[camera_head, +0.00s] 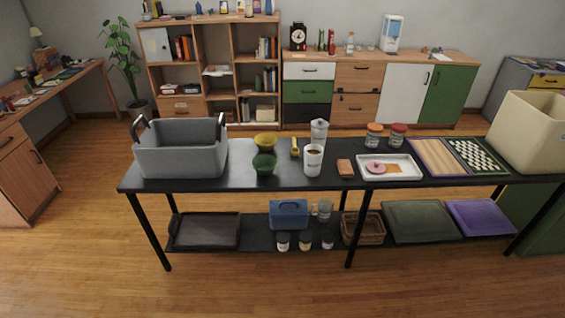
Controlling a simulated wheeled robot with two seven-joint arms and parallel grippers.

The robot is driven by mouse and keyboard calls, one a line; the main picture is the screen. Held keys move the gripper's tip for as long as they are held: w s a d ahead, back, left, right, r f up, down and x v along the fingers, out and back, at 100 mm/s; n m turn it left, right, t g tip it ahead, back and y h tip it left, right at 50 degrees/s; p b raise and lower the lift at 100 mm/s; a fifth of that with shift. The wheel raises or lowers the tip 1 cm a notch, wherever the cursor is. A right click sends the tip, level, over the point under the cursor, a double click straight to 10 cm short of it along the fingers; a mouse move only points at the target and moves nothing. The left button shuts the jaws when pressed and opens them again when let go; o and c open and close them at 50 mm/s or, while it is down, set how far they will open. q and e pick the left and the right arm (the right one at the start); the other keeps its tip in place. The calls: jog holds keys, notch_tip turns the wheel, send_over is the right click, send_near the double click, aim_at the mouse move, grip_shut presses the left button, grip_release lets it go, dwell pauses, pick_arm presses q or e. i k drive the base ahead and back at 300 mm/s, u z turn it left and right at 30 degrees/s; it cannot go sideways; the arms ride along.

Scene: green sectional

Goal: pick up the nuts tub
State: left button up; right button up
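I cannot tell for certain which container is the nuts tub. A white cup-shaped tub (313,161) with a brown top stands upright near the middle of the black table (215,183). Two small jars stand side by side at the back of the table: one with an orange-brown lid (374,136) and one with a red lid (397,136). Their labels are too small to read. Several small jars (305,241) also stand on the lower shelf. Neither of my grippers is in view.
A grey handled bin (181,155) stands at the table's left. Yellow (265,142) and green (264,164) bowls, a grey-white canister (319,132), a brown block (345,168) and a white tray (411,168) are around the tub. A checkered board (476,155) and cream box (532,130) are right.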

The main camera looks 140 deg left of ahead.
aim_at(313, 153)
jog(key=u, duration=4.25)
jog(key=i, duration=1.7)
jog(key=u, duration=1.55)
